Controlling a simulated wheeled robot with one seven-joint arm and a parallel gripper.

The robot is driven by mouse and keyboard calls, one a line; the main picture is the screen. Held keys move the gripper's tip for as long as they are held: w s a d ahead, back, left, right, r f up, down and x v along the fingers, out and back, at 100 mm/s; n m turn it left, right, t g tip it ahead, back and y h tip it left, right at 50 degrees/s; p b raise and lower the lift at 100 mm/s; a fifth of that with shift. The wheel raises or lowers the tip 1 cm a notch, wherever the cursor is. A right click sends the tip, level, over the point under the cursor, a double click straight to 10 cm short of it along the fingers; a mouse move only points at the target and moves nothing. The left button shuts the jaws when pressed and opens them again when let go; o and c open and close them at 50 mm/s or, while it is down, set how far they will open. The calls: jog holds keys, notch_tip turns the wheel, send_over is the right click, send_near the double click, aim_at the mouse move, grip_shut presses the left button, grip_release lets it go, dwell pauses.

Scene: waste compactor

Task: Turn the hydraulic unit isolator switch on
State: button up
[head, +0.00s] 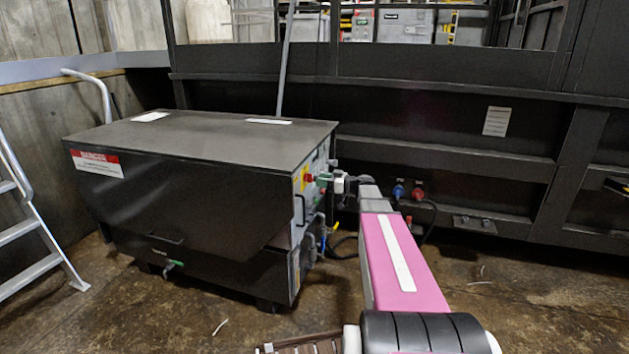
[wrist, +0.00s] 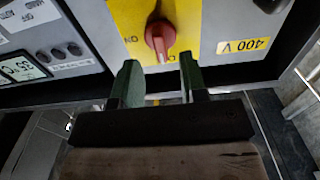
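The isolator switch is a red rotary knob (wrist: 160,38) on a yellow plate (wrist: 185,14), at the top middle of the wrist view. Its grip lies roughly up and down in that picture. In the head view the red knob (head: 309,177) shows small on the right side panel of the black hydraulic unit (head: 180,190). My gripper (wrist: 159,64) is open and empty, its two green fingertips just short of the knob, one to each side in the picture. I cannot tell whether they touch it. In the head view my gripper (head: 322,179) is close in front of the panel.
A display (wrist: 22,68) and small dark buttons (wrist: 62,52) sit left of the yellow plate; a 400 V label (wrist: 243,46) is to its right. Blue and red connectors (head: 408,191) and cables are on the dark wall behind. A ladder (head: 35,225) stands at left.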

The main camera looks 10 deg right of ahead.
aim_at(309, 178)
jog(key=shift+x, duration=1.8)
grip_shut()
jog(key=shift+m, duration=9)
